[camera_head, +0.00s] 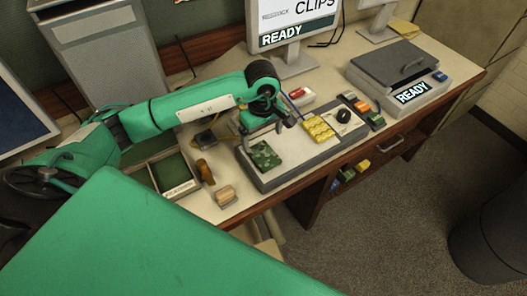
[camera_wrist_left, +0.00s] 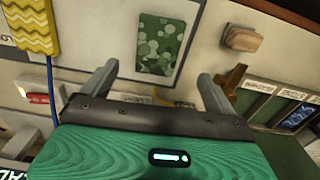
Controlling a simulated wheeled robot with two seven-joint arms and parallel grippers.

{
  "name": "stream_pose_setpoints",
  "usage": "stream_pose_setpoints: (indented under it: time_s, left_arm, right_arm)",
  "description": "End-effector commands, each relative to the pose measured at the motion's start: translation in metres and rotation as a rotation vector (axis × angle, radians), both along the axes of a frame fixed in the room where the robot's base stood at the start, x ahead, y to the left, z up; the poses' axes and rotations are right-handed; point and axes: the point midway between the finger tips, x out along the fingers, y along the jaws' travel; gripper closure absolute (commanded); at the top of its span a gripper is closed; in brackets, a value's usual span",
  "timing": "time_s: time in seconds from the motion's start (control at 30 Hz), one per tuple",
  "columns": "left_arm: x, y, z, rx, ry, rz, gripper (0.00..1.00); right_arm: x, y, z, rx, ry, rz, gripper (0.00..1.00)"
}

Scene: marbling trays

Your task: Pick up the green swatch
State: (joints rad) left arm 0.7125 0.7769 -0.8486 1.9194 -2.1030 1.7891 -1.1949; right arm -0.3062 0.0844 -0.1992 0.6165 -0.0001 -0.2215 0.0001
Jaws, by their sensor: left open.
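The green swatch (camera_head: 265,156), mottled with lighter green blobs, lies flat on the near left part of a grey tray (camera_head: 266,183). In the left wrist view the green swatch (camera_wrist_left: 160,45) shows whole, just beyond the fingertips and roughly centred between them. My left gripper (camera_head: 266,128) is over the tray behind the swatch in the head view. In the left wrist view its two fingers (camera_wrist_left: 155,80) are spread apart with nothing between them. I cannot tell its exact height above the tray. My right gripper does not show.
A yellow patterned swatch (camera_head: 318,129) and a white swatch with a round black thing (camera_head: 343,117) lie farther right on the tray. A wooden block (camera_head: 225,195), a brown object (camera_head: 205,171) and an open box (camera_head: 182,189) are to the left. A grey device (camera_head: 400,76) reads READY.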

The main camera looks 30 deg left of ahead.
Motion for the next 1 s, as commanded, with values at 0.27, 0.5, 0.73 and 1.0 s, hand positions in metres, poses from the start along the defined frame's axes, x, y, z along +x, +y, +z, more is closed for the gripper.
stream_pose_setpoints:
  time_s: [0.27, 0.5, 0.73, 1.0]
  left_arm:
    - [0.000, 0.000, -0.029, 0.000, 0.000, -0.001, 0.09]
    - [0.002, 0.001, -0.048, -0.001, 0.005, 0.001, 0.09]
    - [0.004, 0.002, -0.077, 0.000, 0.002, 0.001, 0.09]
    - [0.004, 0.003, -0.082, 0.000, 0.000, -0.001, 0.09]
  right_arm:
    - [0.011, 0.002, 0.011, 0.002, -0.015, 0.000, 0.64]
    - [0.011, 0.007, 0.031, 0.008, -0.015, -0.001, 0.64]
    - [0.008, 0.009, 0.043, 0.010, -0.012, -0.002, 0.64]
    - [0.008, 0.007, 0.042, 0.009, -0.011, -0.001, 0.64]
